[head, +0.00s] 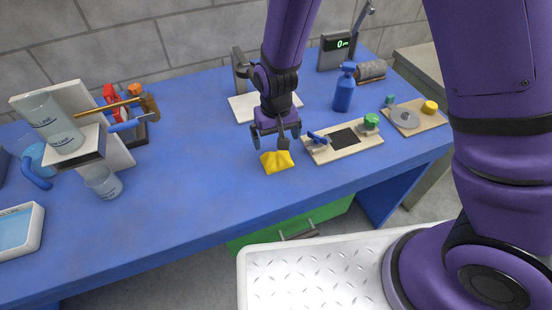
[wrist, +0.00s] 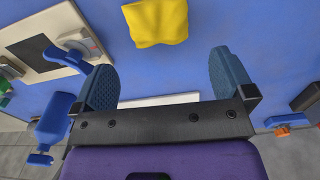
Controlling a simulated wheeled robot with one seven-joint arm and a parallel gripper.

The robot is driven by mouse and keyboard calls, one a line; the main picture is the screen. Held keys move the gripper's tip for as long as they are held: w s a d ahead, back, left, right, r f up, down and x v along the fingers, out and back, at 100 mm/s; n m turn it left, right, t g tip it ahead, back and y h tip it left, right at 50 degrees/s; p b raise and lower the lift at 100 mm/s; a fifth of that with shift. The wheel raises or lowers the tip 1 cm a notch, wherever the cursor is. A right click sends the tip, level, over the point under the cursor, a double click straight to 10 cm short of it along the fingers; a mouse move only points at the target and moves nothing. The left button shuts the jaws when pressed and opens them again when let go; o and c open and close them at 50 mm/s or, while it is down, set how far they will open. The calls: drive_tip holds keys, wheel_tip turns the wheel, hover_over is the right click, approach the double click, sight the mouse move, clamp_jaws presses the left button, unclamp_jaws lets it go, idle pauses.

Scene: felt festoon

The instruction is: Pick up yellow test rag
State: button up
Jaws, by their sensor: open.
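The yellow test rag (head: 277,162) lies crumpled on the blue table, towards its front edge. It also shows at the top of the wrist view (wrist: 157,22), beyond and between my fingertips. My gripper (head: 270,139) is open and empty, with its fingers pointing down just behind and above the rag. In the wrist view both blue finger pads (wrist: 166,72) stand wide apart, with bare table between them. The rag appears clear of the fingers.
A board with a black pad and green knob (head: 343,140) lies close right of the rag. A blue spray bottle (head: 344,88) stands behind it. Beakers (head: 103,182) and a white tray (head: 18,232) are at left. The blue table left of the rag is clear.

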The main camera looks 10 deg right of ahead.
sight(277, 153)
drive_tip(key=shift+w+d+f, duration=0.1)
drive_tip(key=shift+d+f, duration=0.05)
drive_tip(key=shift+f, duration=4.35)
drive_tip(key=shift+c, duration=0.5)
drive_tip(key=c, duration=0.5)
